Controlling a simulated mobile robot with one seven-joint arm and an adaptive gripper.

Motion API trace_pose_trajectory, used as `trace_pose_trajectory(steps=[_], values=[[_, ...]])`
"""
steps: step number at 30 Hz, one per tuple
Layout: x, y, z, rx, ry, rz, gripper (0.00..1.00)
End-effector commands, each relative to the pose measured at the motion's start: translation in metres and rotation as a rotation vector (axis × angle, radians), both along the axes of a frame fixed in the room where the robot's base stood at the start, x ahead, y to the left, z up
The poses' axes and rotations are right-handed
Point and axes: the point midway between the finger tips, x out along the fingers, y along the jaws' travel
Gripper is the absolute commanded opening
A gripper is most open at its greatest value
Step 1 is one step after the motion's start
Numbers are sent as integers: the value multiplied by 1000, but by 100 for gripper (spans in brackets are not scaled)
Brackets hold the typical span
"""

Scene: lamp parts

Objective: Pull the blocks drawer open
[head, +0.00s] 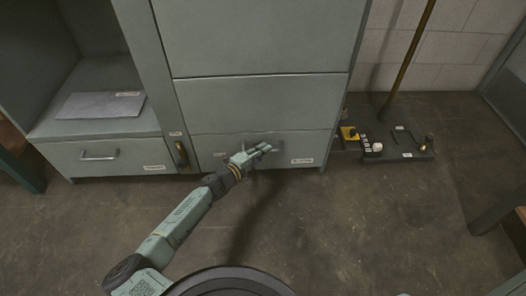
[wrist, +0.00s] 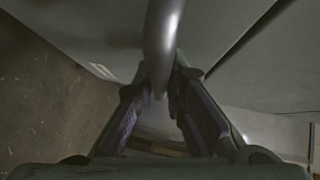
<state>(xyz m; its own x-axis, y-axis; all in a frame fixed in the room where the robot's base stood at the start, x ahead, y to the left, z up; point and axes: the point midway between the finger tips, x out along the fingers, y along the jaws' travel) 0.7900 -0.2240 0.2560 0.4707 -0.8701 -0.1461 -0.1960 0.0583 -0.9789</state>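The low wide drawer (head: 300,145) at the bottom of the grey-green cabinet looks flush with the front. Its white label (head: 302,161) is too small to read, so I cannot confirm it is the blocks drawer. My gripper (head: 268,148) is at the middle of this drawer front and hides part of it. In the wrist view a curved metal handle (wrist: 162,40) runs down between my gripper's fingertips (wrist: 161,80).
Another drawer with a metal handle (head: 100,155) is at lower left, below an open shelf holding a grey panel (head: 100,105). The floor (head: 330,215) in front is clear.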

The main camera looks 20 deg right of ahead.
Motion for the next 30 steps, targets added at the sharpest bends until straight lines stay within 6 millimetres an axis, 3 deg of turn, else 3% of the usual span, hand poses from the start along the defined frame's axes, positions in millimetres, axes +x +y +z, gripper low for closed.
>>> trace_pose_trajectory(steps=[3,23,30], values=[[0,0,0,1,0,0,0],[-1,0,0,2,-1,0,0],[-15,6,2,1,-1,1,0]])
